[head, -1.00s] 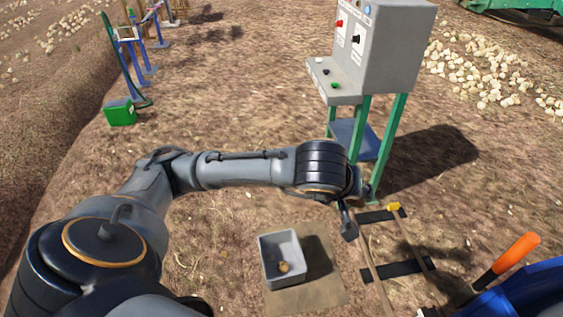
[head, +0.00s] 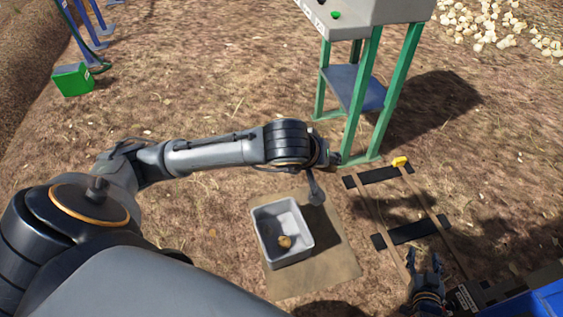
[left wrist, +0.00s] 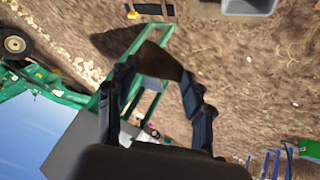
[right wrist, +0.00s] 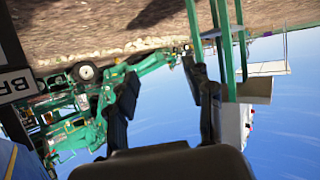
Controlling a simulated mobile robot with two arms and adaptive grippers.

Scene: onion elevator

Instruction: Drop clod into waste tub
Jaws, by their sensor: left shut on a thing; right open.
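A grey open tub (head: 262,239) stands on a flat tan mat (head: 335,262) in the head view, with a small yellowish-brown lump (head: 284,241) inside. A corner of the tub shows at the top of the left wrist view (left wrist: 248,6). My left gripper (head: 316,190) is beyond the tub and slightly right of it, pointing away from me. In the left wrist view it is shut on a brown clod (left wrist: 161,61). I cannot make the clod out in the head view. My right gripper (head: 426,262) is open and empty at the lower right.
A control stand (head: 372,12) with green legs and a blue shelf (head: 352,88) stands beyond the tub. A wooden frame with black crosspieces (head: 412,232) and a yellow piece (head: 400,161) lies right of the mat. A green box (head: 73,80) is at upper left.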

